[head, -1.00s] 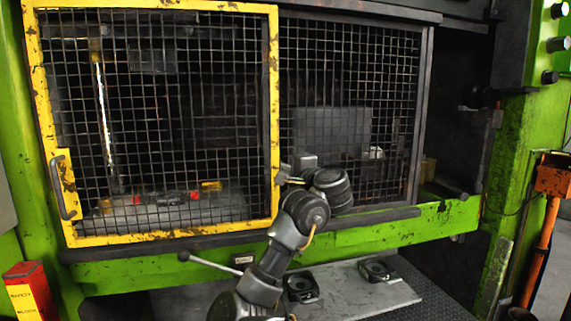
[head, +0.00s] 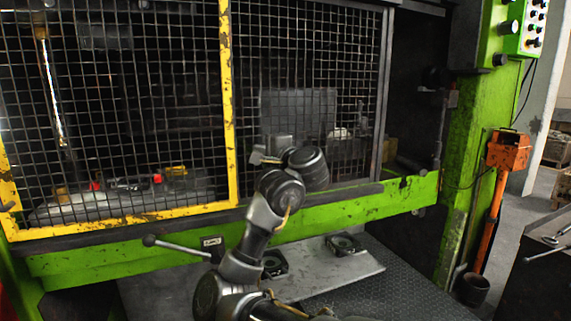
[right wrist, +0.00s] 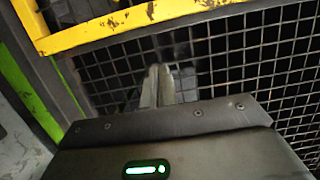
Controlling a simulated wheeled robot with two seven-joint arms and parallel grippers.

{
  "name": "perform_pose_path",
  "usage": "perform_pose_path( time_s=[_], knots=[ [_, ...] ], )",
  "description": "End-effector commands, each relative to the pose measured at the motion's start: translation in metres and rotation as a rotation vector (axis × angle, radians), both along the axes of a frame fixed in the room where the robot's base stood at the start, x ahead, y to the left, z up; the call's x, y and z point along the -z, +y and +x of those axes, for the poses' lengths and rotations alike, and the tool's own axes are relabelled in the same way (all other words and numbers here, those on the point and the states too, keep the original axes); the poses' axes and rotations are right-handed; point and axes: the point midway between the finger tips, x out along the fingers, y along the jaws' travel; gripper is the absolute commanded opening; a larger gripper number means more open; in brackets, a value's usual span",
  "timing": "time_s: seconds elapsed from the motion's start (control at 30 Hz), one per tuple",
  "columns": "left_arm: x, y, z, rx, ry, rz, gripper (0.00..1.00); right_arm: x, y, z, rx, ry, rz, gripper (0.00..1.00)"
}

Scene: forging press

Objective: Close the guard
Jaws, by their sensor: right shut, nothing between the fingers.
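The guard is a yellow-framed wire mesh panel (head: 229,110) across the left part of the press front. Part of the yellow frame (right wrist: 140,16) crosses the top of the right wrist view. My right gripper (head: 258,156) is shut and empty, just right of the guard's right upright, in front of the dark-framed mesh. Its fingers (right wrist: 158,78) point at the mesh in the right wrist view; whether they touch it I cannot tell. My left gripper is out of view.
A dark-framed mesh panel (head: 384,100) adjoins the guard on the right, with a dark opening beyond it. A ball-ended lever (head: 180,248) sticks out below the guard. An orange post box (head: 508,150) stands right. A dark table (head: 540,275) is at the lower right.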

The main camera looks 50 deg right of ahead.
Motion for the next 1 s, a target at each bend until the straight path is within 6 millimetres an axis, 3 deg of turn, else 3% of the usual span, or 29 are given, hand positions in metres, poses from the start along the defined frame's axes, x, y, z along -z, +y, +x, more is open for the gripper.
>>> perform_pose_path(
  time_s=[0.2, 0.4, 1.0],
  knots=[
    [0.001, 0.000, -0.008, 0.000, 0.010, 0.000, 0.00, -0.002, 0.011, -0.049, 0.008, 0.000, -0.005, 0.00],
    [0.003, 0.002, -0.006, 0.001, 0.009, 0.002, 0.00, -0.002, 0.018, -0.073, 0.007, 0.000, -0.002, 0.00],
    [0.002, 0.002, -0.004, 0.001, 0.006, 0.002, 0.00, -0.004, 0.021, -0.074, 0.014, 0.007, -0.025, 0.00]
  ],
)
